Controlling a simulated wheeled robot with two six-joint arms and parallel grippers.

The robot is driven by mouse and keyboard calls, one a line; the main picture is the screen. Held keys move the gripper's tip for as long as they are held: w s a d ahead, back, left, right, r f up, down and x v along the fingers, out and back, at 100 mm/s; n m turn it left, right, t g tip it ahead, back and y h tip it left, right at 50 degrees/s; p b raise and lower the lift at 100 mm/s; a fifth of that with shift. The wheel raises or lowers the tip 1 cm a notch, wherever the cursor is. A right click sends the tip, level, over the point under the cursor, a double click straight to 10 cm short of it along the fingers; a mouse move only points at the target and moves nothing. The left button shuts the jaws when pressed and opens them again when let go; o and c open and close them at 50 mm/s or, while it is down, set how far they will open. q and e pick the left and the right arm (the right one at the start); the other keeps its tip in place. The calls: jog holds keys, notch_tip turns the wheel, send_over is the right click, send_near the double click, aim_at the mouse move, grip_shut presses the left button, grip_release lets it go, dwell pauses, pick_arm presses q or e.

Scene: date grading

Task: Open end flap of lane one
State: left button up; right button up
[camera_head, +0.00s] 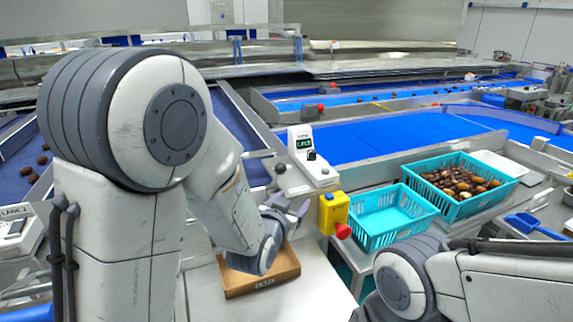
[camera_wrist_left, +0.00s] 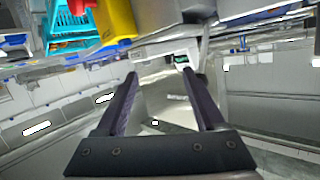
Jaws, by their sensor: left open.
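My left gripper (camera_head: 297,212) is open in the head view, in front of the control box and above a brown tray (camera_head: 262,283). In the left wrist view its two dark fingers (camera_wrist_left: 160,74) stand apart with nothing between them. A white control box (camera_head: 312,172) with a green display and black knobs stands at the end of a blue belt (camera_head: 350,140), just beyond the gripper. The box's display also shows between and past the fingertips in the left wrist view (camera_wrist_left: 182,59). I cannot clearly make out the end flap. My right gripper is out of view.
A yellow box (camera_head: 334,212) with a red button stands right of the gripper. An empty teal basket (camera_head: 390,216) and a teal basket of dates (camera_head: 462,190) stand further right. A blue scoop (camera_head: 530,226) lies at the right. A lane two box (camera_head: 14,232) is at the left.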

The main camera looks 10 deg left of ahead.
aim_at(282, 166)
pick_arm(q)
jog(key=a+r+t, duration=0.1)
jog(key=w+a+r+t+y, duration=0.1)
jog(key=a, duration=0.1)
jog(key=w+a+r+t, duration=0.1)
jog(key=a, duration=0.1)
jog(key=shift+n+y, duration=0.3)
jog(key=shift+n, duration=0.1)
jog(key=shift+w+r, duration=0.1)
jog(key=shift+w, duration=0.2)
jog(key=w+p, duration=0.3)
jog(key=w, duration=0.5)
jog(key=shift+w, duration=0.15)
jog(key=shift+w+p, duration=0.35)
jog(key=shift+w, duration=0.25)
grip_shut()
